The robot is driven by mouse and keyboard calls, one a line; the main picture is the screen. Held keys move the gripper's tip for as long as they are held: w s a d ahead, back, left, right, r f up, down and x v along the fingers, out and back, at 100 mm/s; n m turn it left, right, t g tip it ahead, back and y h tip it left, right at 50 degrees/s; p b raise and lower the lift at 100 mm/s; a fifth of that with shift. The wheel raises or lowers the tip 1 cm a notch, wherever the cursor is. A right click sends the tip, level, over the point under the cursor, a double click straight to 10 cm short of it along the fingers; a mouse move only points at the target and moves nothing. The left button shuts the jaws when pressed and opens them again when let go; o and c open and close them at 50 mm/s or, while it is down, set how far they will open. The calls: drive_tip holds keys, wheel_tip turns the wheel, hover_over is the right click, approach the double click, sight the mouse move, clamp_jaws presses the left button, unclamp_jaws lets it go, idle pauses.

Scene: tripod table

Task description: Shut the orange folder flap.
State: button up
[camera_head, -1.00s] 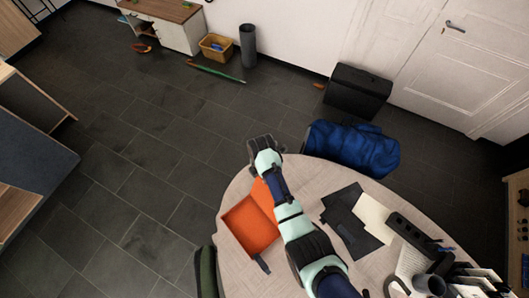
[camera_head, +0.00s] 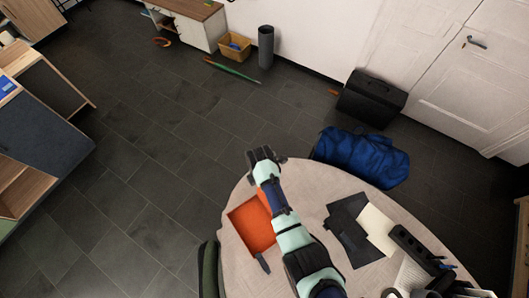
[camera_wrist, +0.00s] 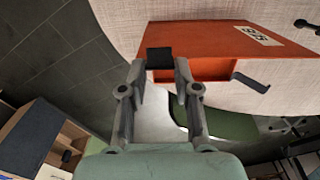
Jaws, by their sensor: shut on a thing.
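The orange folder (camera_head: 250,228) lies on the round table, left of my arm in the head view, with its right side hidden by the arm. In the wrist view its orange flap (camera_wrist: 215,38) carries a pale label (camera_wrist: 258,35) and a black tab (camera_wrist: 159,56) at its edge. My gripper (camera_wrist: 160,70) is shut on this black tab, one finger on each side. An orange gap shows below the flap's edge, so the flap looks raised; its exact angle is unclear. In the head view my gripper (camera_head: 262,155) is at the table's far edge.
The round table (camera_head: 235,270) also bears dark sheets (camera_head: 350,230), a cream sheet (camera_head: 378,226) and a black power strip (camera_head: 415,248) to the right. A dark clip-like piece (camera_head: 263,263) is at the folder's near edge. A green chair (camera_head: 208,268) stands at the left.

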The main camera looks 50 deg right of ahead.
drive_tip(key=shift+a, duration=0.2)
drive_tip(key=a, duration=0.1)
drive_tip(key=w+a, duration=0.1)
drive_tip(key=shift+a+f+p, duration=0.1)
drive_tip(key=shift+a+p, duration=0.25)
drive_tip(key=a, duration=0.2)
drive_tip(key=shift+w+a+f, duration=0.3)
drive_tip(key=shift+w+a, duration=0.05)
idle(0.4)
